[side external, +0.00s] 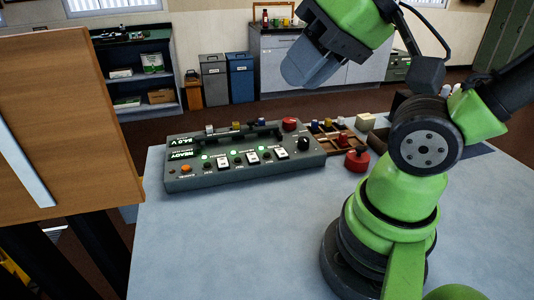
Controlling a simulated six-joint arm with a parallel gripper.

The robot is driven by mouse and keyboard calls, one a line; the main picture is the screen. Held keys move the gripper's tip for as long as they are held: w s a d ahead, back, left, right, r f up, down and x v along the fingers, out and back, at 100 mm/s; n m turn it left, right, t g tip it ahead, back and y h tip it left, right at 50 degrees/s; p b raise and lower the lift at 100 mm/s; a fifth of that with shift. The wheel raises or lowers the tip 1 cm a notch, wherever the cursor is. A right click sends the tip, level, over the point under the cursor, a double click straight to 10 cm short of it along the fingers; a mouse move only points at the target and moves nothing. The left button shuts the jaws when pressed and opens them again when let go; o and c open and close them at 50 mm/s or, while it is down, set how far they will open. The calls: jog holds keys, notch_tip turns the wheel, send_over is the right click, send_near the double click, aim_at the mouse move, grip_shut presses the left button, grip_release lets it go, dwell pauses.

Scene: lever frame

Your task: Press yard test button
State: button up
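A grey control panel box (246,174) sits on the table. Its face carries an orange button (186,169) at lower left, several white rocker switches, green lights and a black knob (303,143). The labels are too small to read, so I cannot tell which control is the yard test button. My gripper (299,72) is in the air above and behind the panel, apart from it; its finger opening cannot be made out.
A red knob-like object (357,160) stands right of the panel, by a brown compartment tray (333,138) with small coloured parts. A wooden board (65,120) rises at left. The table (235,245) is clear in front of the panel.

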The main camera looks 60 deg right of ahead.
grip_shut()
dwell(1.4)
jog(key=w+d+f+m+g+y, duration=0.1)
jog(key=w+d+f+m, duration=0.1)
jog(key=w+m, duration=0.5)
jog(key=w+d+f+m+y, duration=0.1)
jog(key=w+d+f+m, duration=0.15)
jog(key=m, duration=0.75)
jog(key=w+d+f+m+t, duration=0.1)
jog(key=d+f+m, duration=0.4)
jog(key=m, duration=0.5)
jog(key=w+d+f+m+t, duration=0.1)
jog(key=w+d+f+m, duration=0.3)
jog(key=d+m, duration=0.5)
notch_tip(320, 180, down, 2)
jog(key=shift+w+f+m+h, duration=0.15)
jog(key=shift+w+m+h, duration=0.15)
jog(key=shift+m+h, duration=0.15)
